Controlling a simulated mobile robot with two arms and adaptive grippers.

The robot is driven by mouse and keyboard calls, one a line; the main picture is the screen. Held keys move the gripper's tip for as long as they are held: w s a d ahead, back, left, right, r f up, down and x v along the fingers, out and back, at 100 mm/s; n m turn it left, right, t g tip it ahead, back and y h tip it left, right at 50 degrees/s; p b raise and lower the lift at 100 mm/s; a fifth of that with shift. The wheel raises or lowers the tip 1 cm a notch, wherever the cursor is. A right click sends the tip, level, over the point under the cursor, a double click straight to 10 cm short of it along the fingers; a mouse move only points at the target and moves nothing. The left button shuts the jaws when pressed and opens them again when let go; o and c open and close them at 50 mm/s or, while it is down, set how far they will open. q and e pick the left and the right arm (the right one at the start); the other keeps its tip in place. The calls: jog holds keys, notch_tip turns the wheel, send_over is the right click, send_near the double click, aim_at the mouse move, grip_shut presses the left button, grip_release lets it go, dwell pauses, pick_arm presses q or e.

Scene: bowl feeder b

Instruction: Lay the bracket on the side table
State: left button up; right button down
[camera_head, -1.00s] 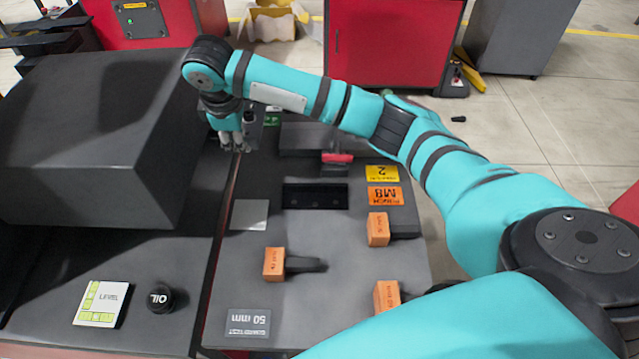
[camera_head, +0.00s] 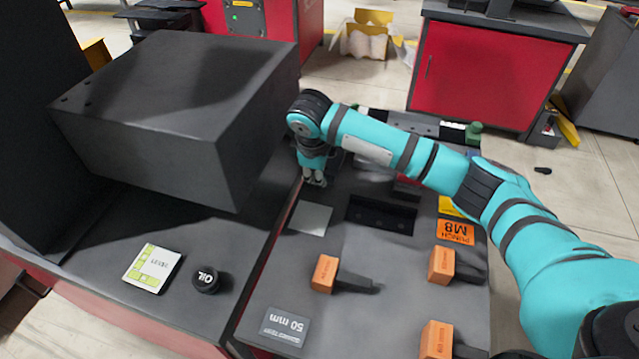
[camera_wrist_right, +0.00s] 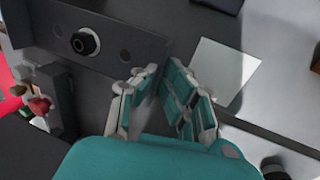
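I cannot make out the bracket with certainty. A dark grey bar (camera_wrist_right: 105,47) with holes and a round black knob lies upper left in the right wrist view; its right end meets my fingertips. I cannot tell whether this is the bracket or a fixture behind my fingers. My right gripper (camera_head: 315,181) points down near the seam between the two tabletops, above the pale square (camera_head: 311,218). Its fingers (camera_wrist_right: 163,68) are apart at the tips; a grip on anything is unclear. The left tabletop (camera_head: 110,285) appears to be the side table. My left gripper is out of view.
A large dark box (camera_head: 170,110) fills the back of the left tabletop. A label card (camera_head: 153,268) and an oil cap (camera_head: 205,279) lie in front. Orange-ended tools (camera_head: 325,273) and a black slotted plate (camera_head: 380,214) are on the right tabletop.

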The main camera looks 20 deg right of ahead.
aim_at(319, 194)
notch_tip(319, 194, down, 3)
jog(key=shift+f, duration=0.2)
jog(key=shift+f, duration=0.1)
jog(key=shift+f, duration=0.35)
jog(key=shift+f, duration=0.1)
jog(key=c, duration=1.9)
grip_release()
jog(key=shift+s+f, duration=0.1)
jog(key=shift+c, duration=0.2)
jog(key=o, duration=0.5)
jog(key=shift+c, duration=0.2)
